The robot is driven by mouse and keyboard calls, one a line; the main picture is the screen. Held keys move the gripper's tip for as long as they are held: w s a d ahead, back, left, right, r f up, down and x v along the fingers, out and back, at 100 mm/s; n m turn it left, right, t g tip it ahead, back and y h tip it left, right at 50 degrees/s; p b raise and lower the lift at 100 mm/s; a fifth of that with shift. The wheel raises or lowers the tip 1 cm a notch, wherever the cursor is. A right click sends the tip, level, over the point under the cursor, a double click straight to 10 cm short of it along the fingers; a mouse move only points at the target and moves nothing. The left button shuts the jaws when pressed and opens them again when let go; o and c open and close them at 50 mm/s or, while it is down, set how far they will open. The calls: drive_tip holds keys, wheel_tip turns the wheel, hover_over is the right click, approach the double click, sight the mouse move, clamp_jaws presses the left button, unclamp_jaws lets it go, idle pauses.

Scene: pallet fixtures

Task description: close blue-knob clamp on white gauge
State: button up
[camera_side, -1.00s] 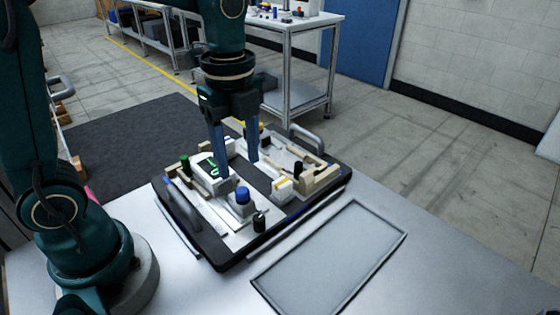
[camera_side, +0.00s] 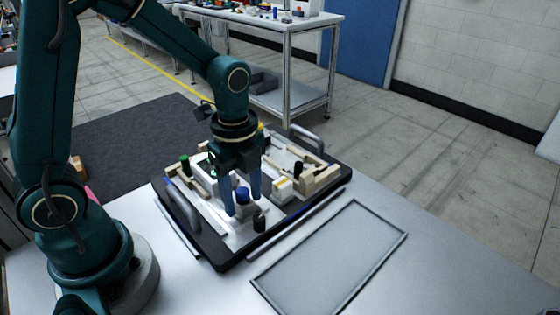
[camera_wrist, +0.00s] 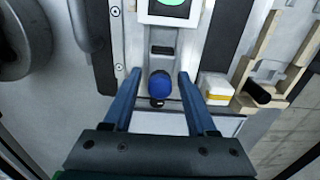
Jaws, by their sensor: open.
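The blue knob (camera_side: 242,195) of the clamp stands on the near part of the pallet. In the wrist view the blue knob (camera_wrist: 160,85) is seen from above, between my two fingers with a gap on each side. The white gauge (camera_wrist: 170,17), with a green round face, is at the top edge of the wrist view, beyond the knob; in the side view my gripper mostly hides it. My gripper (camera_side: 242,206) points down, open and empty, its blue fingers astride the knob. I cannot tell how far the clamp is from the gauge.
The black pallet (camera_side: 222,263) has metal handles and holds other fixtures. A white-and-yellow block (camera_wrist: 216,88) is right of my fingers. An empty grey tray (camera_side: 330,258) lies at the front right.

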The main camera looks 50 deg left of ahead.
clamp_jaws()
drive_tip(key=shift+a, duration=1.35)
unclamp_jaws()
drive_tip(key=shift+r, duration=0.1)
drive_tip(key=shift+r, duration=3.9)
